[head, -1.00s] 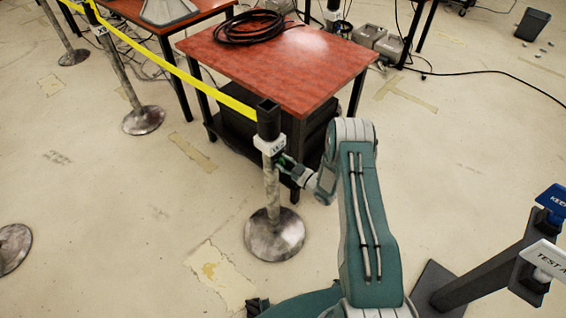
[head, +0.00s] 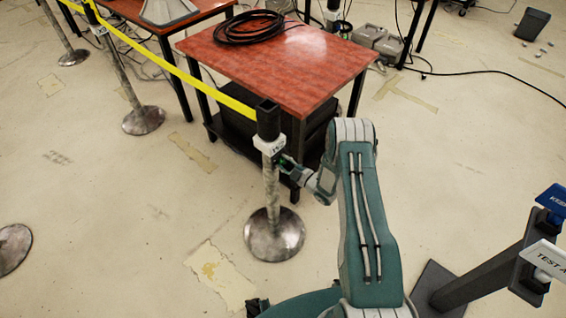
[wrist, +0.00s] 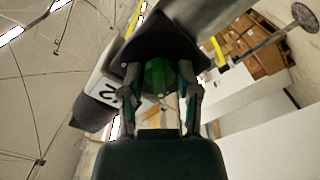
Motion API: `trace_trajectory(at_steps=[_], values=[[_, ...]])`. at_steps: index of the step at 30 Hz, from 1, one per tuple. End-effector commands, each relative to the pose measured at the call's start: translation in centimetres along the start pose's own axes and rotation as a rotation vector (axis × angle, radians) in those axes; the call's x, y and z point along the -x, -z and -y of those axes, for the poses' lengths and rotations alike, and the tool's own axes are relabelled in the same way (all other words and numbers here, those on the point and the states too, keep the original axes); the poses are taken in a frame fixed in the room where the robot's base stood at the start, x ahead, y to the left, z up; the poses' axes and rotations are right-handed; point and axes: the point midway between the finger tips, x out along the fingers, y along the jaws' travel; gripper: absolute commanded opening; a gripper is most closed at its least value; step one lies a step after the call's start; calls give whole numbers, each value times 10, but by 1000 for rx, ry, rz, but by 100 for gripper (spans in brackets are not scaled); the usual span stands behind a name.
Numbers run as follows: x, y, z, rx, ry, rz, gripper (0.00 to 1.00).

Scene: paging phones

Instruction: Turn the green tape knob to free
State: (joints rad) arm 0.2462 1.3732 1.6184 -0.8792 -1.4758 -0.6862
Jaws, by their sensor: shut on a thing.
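The green knob (wrist: 158,76) shows in the wrist view, on the dark head of the barrier post, between my two fingers. My gripper (wrist: 160,92) is shut on the knob, with one finger on each side of it. In the head view my gripper (head: 287,164) reaches the right side of the post (head: 271,195), just below its black top. The yellow tape (head: 190,74) runs from the post top to the far left. The knob's exact setting cannot be read.
A red-topped table (head: 290,65) with a coil of black cable (head: 250,27) stands close behind the post. Another post (head: 142,118) stands at left. A dark stand with signs (head: 490,275) is at right.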

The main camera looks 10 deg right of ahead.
Motion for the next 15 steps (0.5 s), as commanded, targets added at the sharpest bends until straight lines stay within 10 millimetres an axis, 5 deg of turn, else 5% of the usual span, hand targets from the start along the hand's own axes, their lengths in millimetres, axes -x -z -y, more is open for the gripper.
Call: trace_trajectory(at_steps=[8, 9, 15], values=[[1, -1, 4, -4, 6, 5, 0], [1, -1, 4, -4, 7, 5, 46], [1, 0, 3, -3, 5, 3, 51]])
